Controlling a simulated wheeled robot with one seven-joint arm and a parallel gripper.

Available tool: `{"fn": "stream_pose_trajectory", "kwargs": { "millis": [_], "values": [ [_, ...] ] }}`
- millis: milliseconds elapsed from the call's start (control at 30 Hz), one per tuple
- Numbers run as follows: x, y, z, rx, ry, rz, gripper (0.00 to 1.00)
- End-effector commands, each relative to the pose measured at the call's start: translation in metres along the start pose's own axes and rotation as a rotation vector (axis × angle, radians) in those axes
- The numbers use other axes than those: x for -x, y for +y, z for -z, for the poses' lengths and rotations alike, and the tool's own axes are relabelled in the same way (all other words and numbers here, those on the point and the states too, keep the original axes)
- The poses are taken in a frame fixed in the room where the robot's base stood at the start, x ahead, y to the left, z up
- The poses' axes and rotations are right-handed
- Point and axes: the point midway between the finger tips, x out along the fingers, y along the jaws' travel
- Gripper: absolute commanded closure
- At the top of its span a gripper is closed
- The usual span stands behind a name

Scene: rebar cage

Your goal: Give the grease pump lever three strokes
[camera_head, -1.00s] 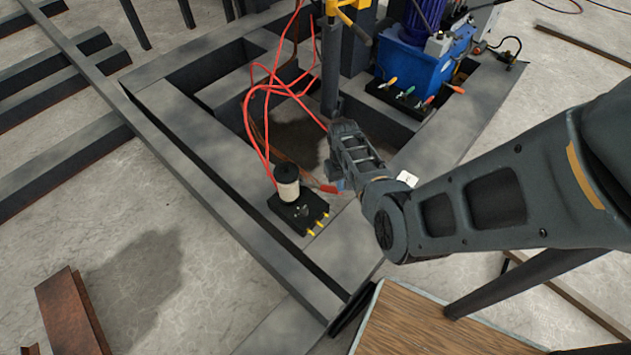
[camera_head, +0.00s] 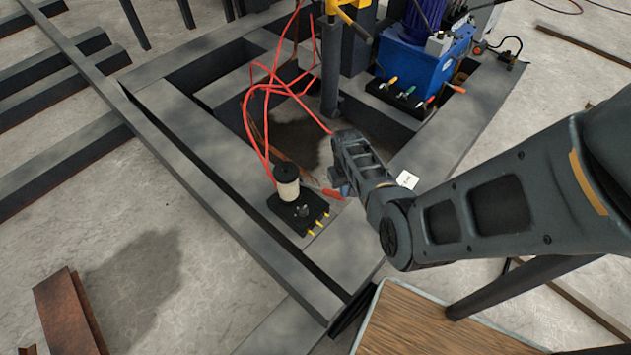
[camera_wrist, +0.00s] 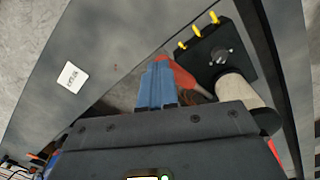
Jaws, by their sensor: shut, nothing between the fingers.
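The grease pump (camera_head: 292,212) stands on the dark steel frame, with a black base, a cream reservoir with a black cap and yellow fittings. Its red lever (camera_head: 333,193) sticks out to the right. In the wrist view, the pump's black base (camera_wrist: 213,55) is at the upper right and the red lever (camera_wrist: 182,76) runs from it toward my fingers. My gripper (camera_head: 341,187) has its blue fingers (camera_wrist: 157,84) together, at the lever's outer end. They overlap the lever in the wrist view; I cannot tell whether they touch it. The lever's tip is partly hidden there.
Red hoses (camera_head: 268,90) loop over the frame opening behind the pump. A blue hydraulic unit (camera_head: 425,68) with several small levers stands at the back right. A white card (camera_head: 407,179) lies on the frame beside my wrist. A wooden tabletop (camera_head: 430,325) is in front.

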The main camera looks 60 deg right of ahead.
Motion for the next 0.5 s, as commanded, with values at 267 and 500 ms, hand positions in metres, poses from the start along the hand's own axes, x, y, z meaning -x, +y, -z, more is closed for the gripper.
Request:
{"fn": "stream_pose_trajectory", "kwargs": {
  "millis": [267,500],
  "values": [
    [-0.002,0.000,-0.001,0.000,0.000,0.000,1.00],
    [-0.012,0.003,-0.005,0.000,0.000,0.000,1.00]
  ]
}}
